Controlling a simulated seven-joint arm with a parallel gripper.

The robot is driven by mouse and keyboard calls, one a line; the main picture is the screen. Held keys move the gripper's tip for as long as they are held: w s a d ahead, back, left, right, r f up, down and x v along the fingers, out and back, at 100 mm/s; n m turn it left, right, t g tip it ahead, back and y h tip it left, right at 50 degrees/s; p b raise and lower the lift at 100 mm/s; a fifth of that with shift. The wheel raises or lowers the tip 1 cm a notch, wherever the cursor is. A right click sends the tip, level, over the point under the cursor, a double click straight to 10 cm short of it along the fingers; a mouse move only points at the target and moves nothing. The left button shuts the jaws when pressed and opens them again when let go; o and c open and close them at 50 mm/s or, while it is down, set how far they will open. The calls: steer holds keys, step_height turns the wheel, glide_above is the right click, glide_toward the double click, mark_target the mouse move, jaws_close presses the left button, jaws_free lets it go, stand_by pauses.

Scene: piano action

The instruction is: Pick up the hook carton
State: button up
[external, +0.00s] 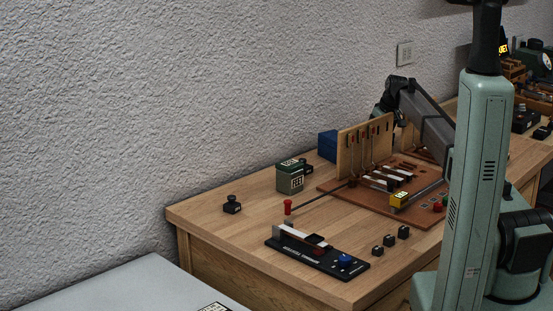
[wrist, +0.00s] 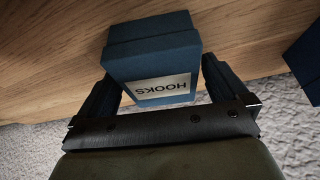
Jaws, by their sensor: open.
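The hook carton (wrist: 152,65) is a dark blue box with a pale label reading HOOKS, upside down in the wrist view. My gripper (wrist: 156,70) is open, with one dark finger on each side of the carton. The right finger is close to the carton's side; whether either touches cannot be told. In the external view my gripper is mostly hidden behind the upright wooden panel (external: 365,145). A blue box (external: 328,145) shows left of that panel; its label cannot be seen there.
Another dark blue box (wrist: 306,62) stands at the right edge of the wrist view. In the external view, a green felt box (external: 290,178) stands in front of the blue one. The brown board with piano parts (external: 335,187) lies before the panel. The wooden table's left end has free room.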

steer(key=shift+f, duration=0.3)
stand_by(0.5)
steer(key=shift+c, duration=0.4)
steer(key=c, duration=0.9)
steer(key=shift+c, duration=0.2)
